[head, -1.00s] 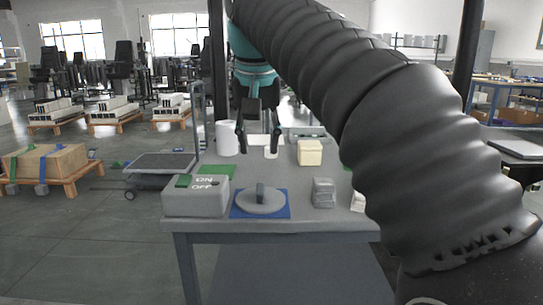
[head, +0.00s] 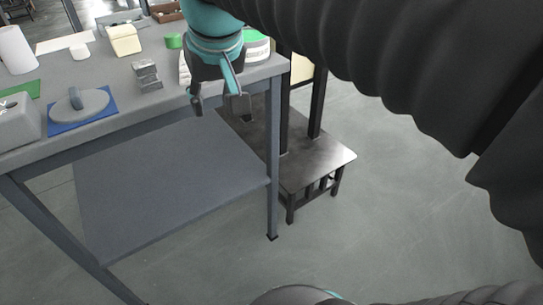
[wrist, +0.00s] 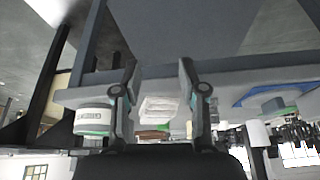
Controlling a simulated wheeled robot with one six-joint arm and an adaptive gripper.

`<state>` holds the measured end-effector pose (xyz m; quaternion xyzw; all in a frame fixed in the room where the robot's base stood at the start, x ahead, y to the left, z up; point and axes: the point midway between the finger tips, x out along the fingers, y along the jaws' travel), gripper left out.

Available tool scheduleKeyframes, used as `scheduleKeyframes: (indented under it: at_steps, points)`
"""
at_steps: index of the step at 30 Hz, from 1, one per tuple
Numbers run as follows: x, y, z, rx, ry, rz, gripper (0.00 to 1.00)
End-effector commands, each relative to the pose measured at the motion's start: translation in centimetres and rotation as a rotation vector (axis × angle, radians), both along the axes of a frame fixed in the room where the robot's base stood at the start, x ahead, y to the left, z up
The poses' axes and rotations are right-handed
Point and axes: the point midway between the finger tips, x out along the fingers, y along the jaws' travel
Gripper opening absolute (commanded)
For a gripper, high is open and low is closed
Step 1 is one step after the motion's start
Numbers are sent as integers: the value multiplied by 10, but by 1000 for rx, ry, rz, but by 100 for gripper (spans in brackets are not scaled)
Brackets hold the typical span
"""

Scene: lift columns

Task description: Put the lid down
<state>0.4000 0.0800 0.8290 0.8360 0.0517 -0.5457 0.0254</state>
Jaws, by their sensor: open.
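The lid is a grey round disc (head: 90,107) with an upright dark grip on top. It lies flat on a blue mat (head: 62,128) near the table's front edge, at the left of the head view. In the wrist view, which looks upside down, the lid (wrist: 275,104) and blue mat (wrist: 258,95) show at the right. My gripper (head: 221,102) is open and empty, pointing down by the table's front right corner, well to the right of the lid. Its two spread fingers also frame the wrist view (wrist: 158,68).
The grey table (head: 125,102) carries a grey box (head: 18,122) left of the lid, small metal blocks (head: 146,75), a cream block (head: 124,40) and a white cylinder (head: 16,50). A lower shelf (head: 170,185) lies underneath. A dark stand (head: 315,160) is at the right; open floor lies beyond.

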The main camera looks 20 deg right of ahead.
Motion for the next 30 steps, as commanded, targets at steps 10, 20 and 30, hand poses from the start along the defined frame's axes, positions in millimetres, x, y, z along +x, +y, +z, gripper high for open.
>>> scheduleKeyframes:
  at_steps: [10, 20, 30]
  points:
    - [-86, -71, -122, -5, -66, -97, 42]
    - [-105, -81, -154, -10, -78, -115, 42]
    - [-105, -80, -150, -10, -78, -115, 42]
